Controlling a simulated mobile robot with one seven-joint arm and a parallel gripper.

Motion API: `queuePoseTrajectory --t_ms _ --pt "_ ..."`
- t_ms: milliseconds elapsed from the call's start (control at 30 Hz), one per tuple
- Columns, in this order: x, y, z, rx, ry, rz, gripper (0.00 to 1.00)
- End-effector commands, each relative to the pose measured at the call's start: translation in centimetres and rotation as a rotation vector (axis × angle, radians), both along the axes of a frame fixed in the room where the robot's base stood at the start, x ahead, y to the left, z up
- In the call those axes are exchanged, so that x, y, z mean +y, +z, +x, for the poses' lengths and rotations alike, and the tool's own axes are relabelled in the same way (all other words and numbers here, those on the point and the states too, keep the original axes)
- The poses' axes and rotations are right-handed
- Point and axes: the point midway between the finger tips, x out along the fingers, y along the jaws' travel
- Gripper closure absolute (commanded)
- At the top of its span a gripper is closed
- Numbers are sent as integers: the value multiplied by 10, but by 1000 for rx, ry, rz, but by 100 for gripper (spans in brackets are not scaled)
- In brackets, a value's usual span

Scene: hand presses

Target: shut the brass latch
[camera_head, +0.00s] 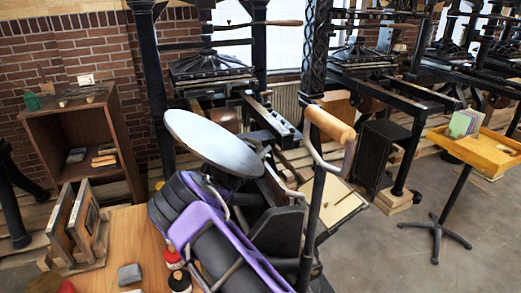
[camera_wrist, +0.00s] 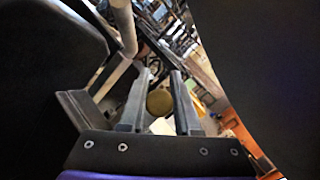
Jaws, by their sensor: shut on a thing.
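In the wrist view, the two dark fingers of my gripper (camera_wrist: 160,98) stand a little apart. A round, dull brass-coloured piece (camera_wrist: 159,102) shows between them, and my gripper is shut on it. It looks like part of the brass latch, but its shape and whether the latch is open or closed cannot be told. In the head view, my purple and black arm reaches to the platen press with the grey round disc (camera_head: 213,142). The arm and press hide my fingertips and the latch there.
A curved metal lever with a wooden handle (camera_head: 330,123) rises close to my arm. A wooden table (camera_head: 128,235) holds a framed rack (camera_head: 76,226) and small bottles. A brown shelf (camera_head: 83,128) stands at left. A yellow tray stand (camera_head: 478,146) is at right, with open floor nearby.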

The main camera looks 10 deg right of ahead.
Motion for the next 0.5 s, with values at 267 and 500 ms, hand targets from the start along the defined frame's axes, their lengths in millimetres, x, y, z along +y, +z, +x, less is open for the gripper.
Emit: queuePoseTrajectory --t_ms 267,500 --pt "-1 -6 -1 21 1 74 100" --pt "-1 -6 -1 21 1 74 47"
